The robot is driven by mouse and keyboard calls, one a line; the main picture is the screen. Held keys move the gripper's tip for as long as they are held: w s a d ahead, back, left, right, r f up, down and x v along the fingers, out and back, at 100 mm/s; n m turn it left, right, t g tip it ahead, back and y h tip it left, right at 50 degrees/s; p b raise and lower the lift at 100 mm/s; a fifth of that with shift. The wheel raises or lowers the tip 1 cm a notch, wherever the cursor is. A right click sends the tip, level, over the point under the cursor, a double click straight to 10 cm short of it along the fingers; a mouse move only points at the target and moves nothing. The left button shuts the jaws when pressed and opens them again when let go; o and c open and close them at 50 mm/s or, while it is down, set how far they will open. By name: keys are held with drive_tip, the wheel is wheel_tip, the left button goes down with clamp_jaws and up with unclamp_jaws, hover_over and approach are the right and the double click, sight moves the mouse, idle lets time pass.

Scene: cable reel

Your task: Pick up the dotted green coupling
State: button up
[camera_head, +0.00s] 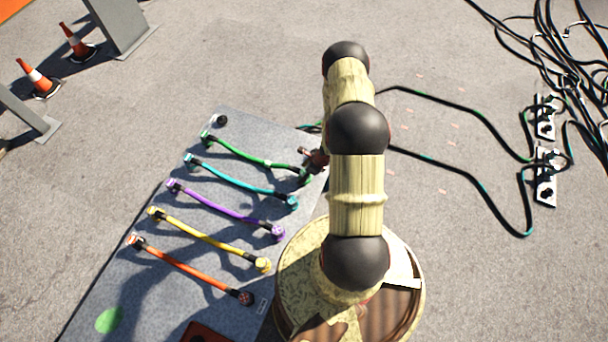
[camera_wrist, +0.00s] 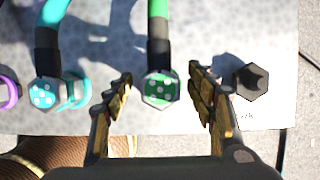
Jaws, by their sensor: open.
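The dotted green coupling (camera_wrist: 161,88) is a hexagonal end piece with pale dots on a green face. It sits at the end of the green cable (camera_wrist: 159,25), behind a black collar. In the head view the green cable (camera_head: 238,154) lies across the grey board, with its near end (camera_head: 304,178) beside my gripper (camera_head: 314,158). In the wrist view my gripper (camera_wrist: 160,74) is open, with one finger on each side of the coupling and visible gaps on both sides. I cannot tell how far above it the fingertips are.
On the board (camera_head: 90,292) lie cyan (camera_head: 240,181), purple (camera_head: 222,210), yellow (camera_head: 205,238) and orange (camera_head: 190,271) cables. The dotted cyan coupling (camera_wrist: 43,92) is left of my gripper. A dark hexagonal piece (camera_wrist: 252,82) is close to the right finger. Black cables (camera_head: 465,110) lie right.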

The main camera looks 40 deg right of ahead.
drive_tip(key=shift+c, duration=1.3)
drive_tip(key=c, duration=1.1)
